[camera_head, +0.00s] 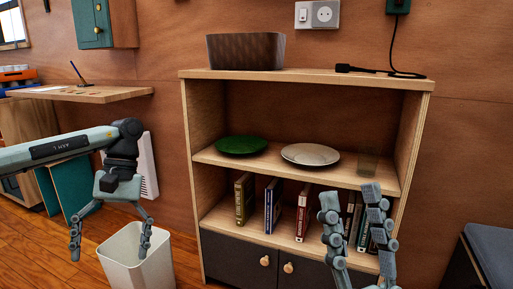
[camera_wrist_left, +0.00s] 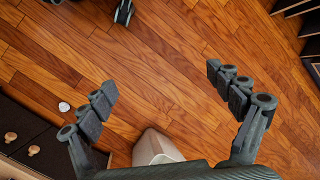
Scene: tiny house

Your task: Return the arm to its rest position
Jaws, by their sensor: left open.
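My left arm reaches in from the left in the head view. Its gripper (camera_head: 110,243) points downward with its fingers spread wide, empty, above the white waste bin (camera_head: 125,262). In the left wrist view the left gripper's fingers (camera_wrist_left: 160,88) stand far apart with only wooden floor between them; the bin (camera_wrist_left: 155,147) shows at the bottom edge. My right gripper (camera_head: 352,225) is in front of the lower right of the shelf unit, fingers pointing up, apart, and with nothing seen between them. Its arm is out of view.
A dark basket (camera_head: 245,51) stands on top. A wall desk (camera_head: 110,95) is at left, a dark cushioned seat (camera_head: 493,250) at right.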

